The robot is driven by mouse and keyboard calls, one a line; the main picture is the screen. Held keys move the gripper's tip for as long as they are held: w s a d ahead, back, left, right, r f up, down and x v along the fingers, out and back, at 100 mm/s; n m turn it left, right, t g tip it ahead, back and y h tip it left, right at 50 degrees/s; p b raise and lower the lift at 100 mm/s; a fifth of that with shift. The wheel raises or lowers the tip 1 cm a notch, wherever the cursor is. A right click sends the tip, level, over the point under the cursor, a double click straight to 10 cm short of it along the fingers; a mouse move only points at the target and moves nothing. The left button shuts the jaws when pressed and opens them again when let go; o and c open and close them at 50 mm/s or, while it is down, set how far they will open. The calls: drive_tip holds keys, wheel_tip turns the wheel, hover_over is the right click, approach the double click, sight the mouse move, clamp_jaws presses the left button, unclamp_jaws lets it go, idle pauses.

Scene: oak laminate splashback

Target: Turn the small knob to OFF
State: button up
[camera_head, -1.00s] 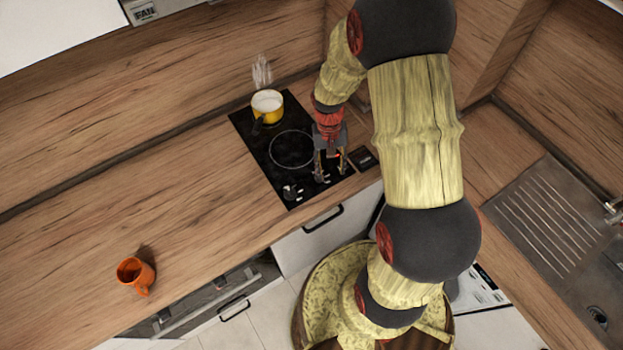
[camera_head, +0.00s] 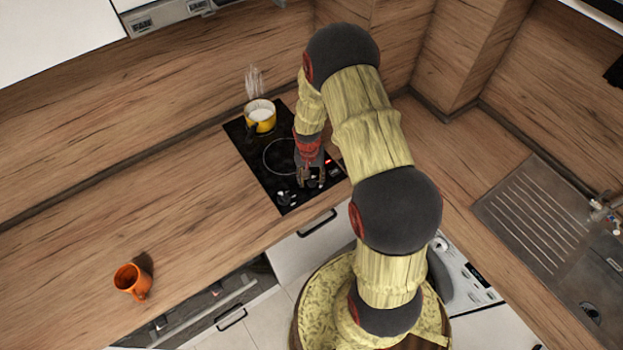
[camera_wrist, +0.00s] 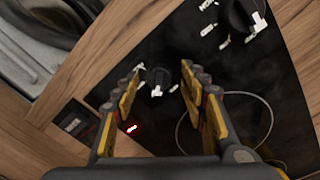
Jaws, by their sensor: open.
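The black hob (camera_head: 246,150) is set in the wooden worktop, with knobs along its front edge. A small dark knob (camera_wrist: 158,80) with a white pointer shows between my fingertips in the wrist view. White marks lie around it. A larger dark knob (camera_wrist: 243,15) with a white pointer is up and right of it. In the head view one knob (camera_head: 284,197) shows left of my gripper (camera_head: 311,182). My gripper (camera_wrist: 162,74) is open, its fingers on either side of the small knob; I cannot tell whether they touch it. A red light (camera_wrist: 131,128) glows on the hob.
A yellow pot (camera_head: 260,117) with white contents stands on the rear of the hob, with steam above it. An orange mug (camera_head: 131,281) stands on the left worktop. The sink (camera_head: 545,215) is at the right. The worktop between mug and hob is clear.

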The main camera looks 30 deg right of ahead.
drive_tip(key=shift+f, duration=0.25)
drive_tip(key=shift+c, duration=0.6)
clamp_jaws()
